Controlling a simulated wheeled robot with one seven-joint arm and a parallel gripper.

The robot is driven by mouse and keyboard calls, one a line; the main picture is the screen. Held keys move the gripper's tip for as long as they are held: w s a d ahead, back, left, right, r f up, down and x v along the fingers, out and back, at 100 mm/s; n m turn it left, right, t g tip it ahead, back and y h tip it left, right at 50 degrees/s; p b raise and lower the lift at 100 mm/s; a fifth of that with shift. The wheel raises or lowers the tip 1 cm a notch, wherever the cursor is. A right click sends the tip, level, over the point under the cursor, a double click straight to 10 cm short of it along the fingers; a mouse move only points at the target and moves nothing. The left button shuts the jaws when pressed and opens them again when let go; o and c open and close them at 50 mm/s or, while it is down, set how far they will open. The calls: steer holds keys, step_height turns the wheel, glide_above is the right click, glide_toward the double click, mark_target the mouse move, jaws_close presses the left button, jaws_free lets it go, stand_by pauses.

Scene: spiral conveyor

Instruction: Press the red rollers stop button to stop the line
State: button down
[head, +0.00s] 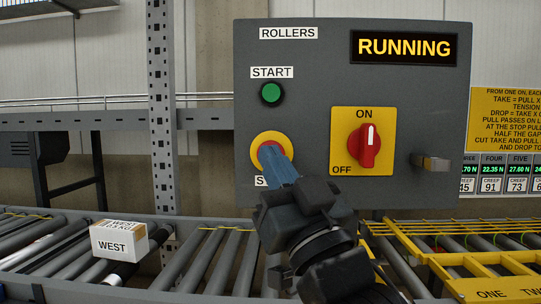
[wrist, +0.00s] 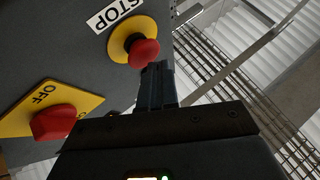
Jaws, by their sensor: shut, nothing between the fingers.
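The red stop button (head: 268,152) with its yellow ring is on the grey ROLLERS panel (head: 320,70), below the green START button (head: 271,93). My gripper (head: 284,172) is shut and empty in front of it, hiding part of the red cap and most of the label below. In the wrist view the red stop button (wrist: 143,52) stands out from its yellow ring beside the STOP label. The shut fingertips (wrist: 157,68) are right by the cap's edge; I cannot tell whether they touch it. The display (head: 404,48) reads RUNNING.
A red rotary switch (head: 368,146) on a yellow plate points to ON, right of the stop button. A metal latch (head: 431,162) sticks out at the panel's right. Roller conveyors run below, with a WEST box (head: 118,242) at left and yellow guards (head: 460,250) at right.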

steer(key=shift+w, duration=0.5)
stand_by(0.4)
steer(key=shift+s, duration=0.95)
steer(key=shift+s, duration=0.1)
steer(key=shift+s+a+p, duration=0.1)
steer(key=shift+s+p, duration=0.2)
steer(key=shift+s, duration=2.1)
steer(key=shift+f, duration=0.1)
